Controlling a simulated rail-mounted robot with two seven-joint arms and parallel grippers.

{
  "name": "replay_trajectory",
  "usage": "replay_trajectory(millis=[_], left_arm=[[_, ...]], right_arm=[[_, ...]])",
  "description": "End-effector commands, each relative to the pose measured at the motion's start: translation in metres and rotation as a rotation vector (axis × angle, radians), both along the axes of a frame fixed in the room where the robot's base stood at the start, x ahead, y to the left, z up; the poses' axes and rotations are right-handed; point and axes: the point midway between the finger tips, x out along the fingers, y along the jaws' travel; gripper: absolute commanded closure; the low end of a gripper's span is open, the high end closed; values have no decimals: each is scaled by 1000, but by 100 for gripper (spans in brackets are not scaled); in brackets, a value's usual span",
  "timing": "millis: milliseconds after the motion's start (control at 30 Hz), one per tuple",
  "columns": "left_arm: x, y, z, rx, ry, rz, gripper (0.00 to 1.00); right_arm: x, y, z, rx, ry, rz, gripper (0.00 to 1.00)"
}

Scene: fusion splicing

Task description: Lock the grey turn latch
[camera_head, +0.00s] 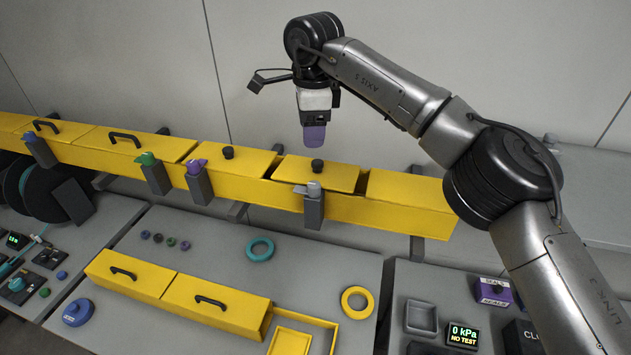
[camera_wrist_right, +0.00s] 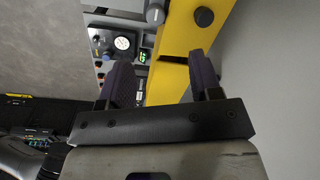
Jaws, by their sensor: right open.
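The grey turn latch (camera_head: 314,190) sits on top of a dark post at the front face of the yellow trough, towards its right end. What seems to be the same latch shows at the top edge of the right wrist view (camera_wrist_right: 155,13), partly cut off. I cannot tell which way its lever points. My right gripper (camera_head: 314,136) is above and behind the latch, pointing down, apart from it. Its two purple-padded fingers (camera_wrist_right: 161,72) are spread with nothing between them. My left gripper is not in view.
Other latches, purple (camera_head: 197,167) and green (camera_head: 148,159), stand along the yellow trough to the left. A black knob (camera_head: 317,166) is on the lid close behind the grey latch. Yellow boxes with handles (camera_head: 217,304) and a teal ring (camera_head: 260,248) lie on the bench in front.

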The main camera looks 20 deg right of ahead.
Motion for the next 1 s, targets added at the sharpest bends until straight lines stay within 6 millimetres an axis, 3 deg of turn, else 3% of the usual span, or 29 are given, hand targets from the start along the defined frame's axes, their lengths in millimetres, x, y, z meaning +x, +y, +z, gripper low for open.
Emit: replay_trajectory(millis=[267,700,1000], left_arm=[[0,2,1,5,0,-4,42],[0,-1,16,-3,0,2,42],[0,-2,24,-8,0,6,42]], right_arm=[[-5,-3,-13,-22,38,79,42],[-4,-3,-90,-20,37,77,42],[-3,-3,-127,-21,36,77,42]])
